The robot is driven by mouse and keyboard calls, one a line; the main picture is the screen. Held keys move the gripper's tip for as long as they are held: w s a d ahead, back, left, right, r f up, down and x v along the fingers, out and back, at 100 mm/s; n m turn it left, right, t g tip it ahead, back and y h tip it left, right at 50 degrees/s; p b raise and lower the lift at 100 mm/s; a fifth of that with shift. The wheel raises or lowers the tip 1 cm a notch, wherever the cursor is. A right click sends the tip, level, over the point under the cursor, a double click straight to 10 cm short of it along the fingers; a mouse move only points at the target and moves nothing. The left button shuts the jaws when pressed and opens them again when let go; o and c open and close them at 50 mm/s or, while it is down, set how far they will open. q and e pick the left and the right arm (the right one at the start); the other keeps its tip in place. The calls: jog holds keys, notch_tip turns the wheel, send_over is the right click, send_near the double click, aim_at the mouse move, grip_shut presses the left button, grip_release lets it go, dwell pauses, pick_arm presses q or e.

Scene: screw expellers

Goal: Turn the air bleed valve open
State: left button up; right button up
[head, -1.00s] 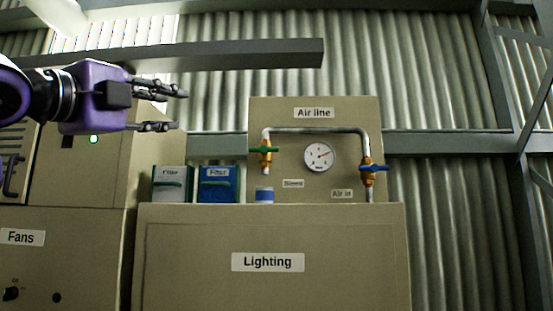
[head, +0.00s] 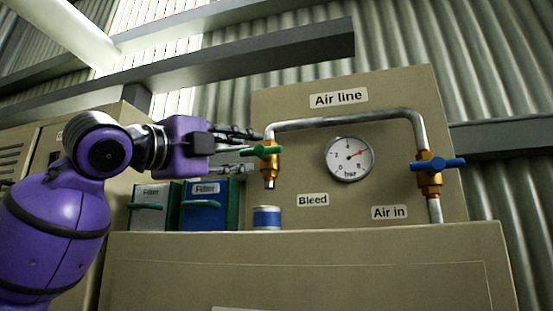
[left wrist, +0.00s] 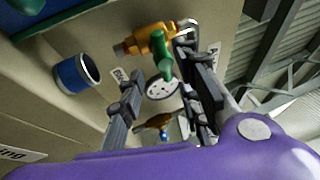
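The bleed valve is a brass valve (head: 271,166) with a green handle (head: 267,150), on the left end of the pipe above the "Bleed" label (head: 313,200). The handle lies across the pipe. My left gripper (head: 252,151) is open, its fingertips at the handle's left end. In the left wrist view the green handle (left wrist: 161,55) shows beyond and between the spread fingers (left wrist: 168,92), nearer the right finger; I cannot tell if they touch. The brass valve body (left wrist: 148,38) also shows there. My right gripper is out of view.
A blue-handled valve (head: 437,164) sits on the right pipe end above "Air in". A pressure gauge (head: 349,159) is between them. A blue-and-white can (head: 267,217) stands below the bleed outlet. Two filter boxes, white-fronted (head: 151,219) and blue (head: 205,214), stand left of it.

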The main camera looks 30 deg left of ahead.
aim_at(258, 151)
pick_arm(q)
jog(key=shift+r, duration=0.35)
jog(key=p+x, duration=0.1)
jog(key=x, duration=0.5)
jog(key=shift+f, duration=0.1)
jog(key=shift+w, duration=0.2)
jog(key=shift+s, duration=0.1)
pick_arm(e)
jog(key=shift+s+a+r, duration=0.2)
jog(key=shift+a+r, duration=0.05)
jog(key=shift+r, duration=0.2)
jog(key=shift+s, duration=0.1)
pick_arm(q)
grip_shut()
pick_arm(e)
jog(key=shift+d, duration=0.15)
